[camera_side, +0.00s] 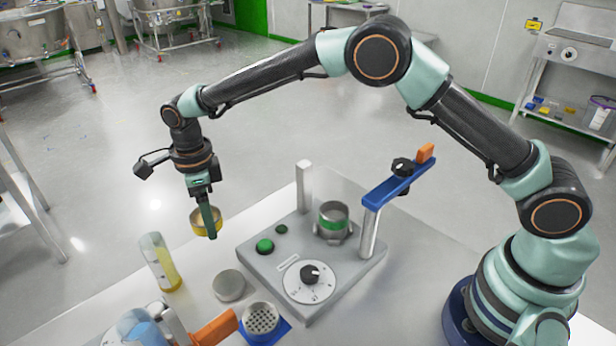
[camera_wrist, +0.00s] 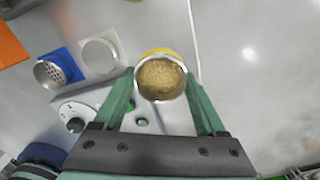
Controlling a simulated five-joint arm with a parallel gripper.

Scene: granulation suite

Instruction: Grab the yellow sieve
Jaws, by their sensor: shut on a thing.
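The yellow sieve (camera_side: 203,220) is a short round ring with a yellow rim. In the wrist view the yellow sieve (camera_wrist: 160,78) sits between the two green fingers and shows a tan, grainy inside. My gripper (camera_side: 210,228) is shut on it, with one finger on each side. In the side view the near finger covers part of the sieve. The sieve appears held above the table, left of the grey machine; its exact height is hard to tell.
A grey machine (camera_side: 285,258) with a dial, green buttons and a blue-orange lever stands to the right. A clear cylinder (camera_side: 158,262) with yellow contents, a grey round lid (camera_side: 229,285) and a perforated cup (camera_side: 260,318) on a blue base stand nearby. Free floor lies beyond the table.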

